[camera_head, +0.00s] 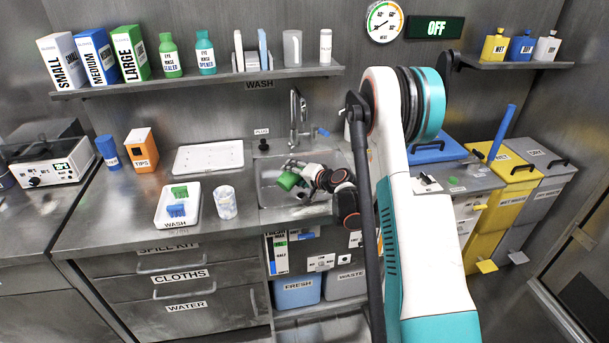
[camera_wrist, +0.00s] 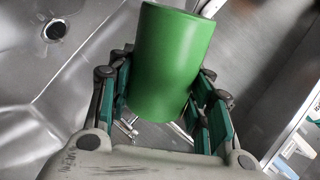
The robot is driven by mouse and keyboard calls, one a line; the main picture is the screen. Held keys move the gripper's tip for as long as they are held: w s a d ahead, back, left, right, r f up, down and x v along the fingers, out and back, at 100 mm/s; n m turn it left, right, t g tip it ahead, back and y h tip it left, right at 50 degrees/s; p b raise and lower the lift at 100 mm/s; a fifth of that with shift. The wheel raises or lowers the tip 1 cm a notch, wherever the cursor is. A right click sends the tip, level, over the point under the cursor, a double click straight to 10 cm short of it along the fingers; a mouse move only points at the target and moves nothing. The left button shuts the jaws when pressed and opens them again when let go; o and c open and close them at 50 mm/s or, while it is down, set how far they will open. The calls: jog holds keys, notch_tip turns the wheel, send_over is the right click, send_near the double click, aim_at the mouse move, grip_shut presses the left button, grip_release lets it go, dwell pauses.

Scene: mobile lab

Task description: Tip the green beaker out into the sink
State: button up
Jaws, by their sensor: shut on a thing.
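The green beaker (camera_head: 288,180) is held over the sink (camera_head: 264,194) and looks tilted in the head view. My gripper (camera_head: 300,173) is shut on it. In the wrist view the beaker (camera_wrist: 172,55) sits between the two fingers of my gripper (camera_wrist: 163,80), with a finger on each side. The sink's drain (camera_wrist: 55,28) shows at the upper left of the wrist view, apart from the beaker. The inside of the beaker is hidden, and I see no liquid stream.
The faucet (camera_head: 297,118) stands behind the sink. A clear cup (camera_head: 225,202) and a white tray (camera_head: 162,211) with green and blue items are left of the sink. A flat white tray (camera_head: 208,157) lies behind them. Yellow and grey bins stand at right.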

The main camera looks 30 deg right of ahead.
jog(key=shift+w+d+r+m, duration=0.1)
jog(key=shift+r+m, duration=0.1)
jog(key=shift+m, duration=0.1)
jog(key=shift+w+d+m+y+p, duration=0.15)
jog(key=shift+d+m+y+p, duration=0.2)
jog(key=shift+p, duration=0.3)
jog(key=shift+d+r+p, duration=0.15)
jog(key=shift+d+p, duration=0.15)
jog(key=shift+w+d+r+m+g+y+b, duration=0.15)
jog(key=shift+m+g+y+b, duration=0.2)
jog(key=shift+m, duration=0.3)
jog(key=shift+d+r+m+y, duration=0.1)
jog(key=shift+d+m+y, duration=0.05)
jog(key=shift+m+y, duration=0.25)
jog(key=shift+w+d, duration=0.1)
jog(key=shift+d+m+b, duration=0.1)
jog(key=shift+m+b, duration=0.25)
jog(key=shift+m, duration=0.05)
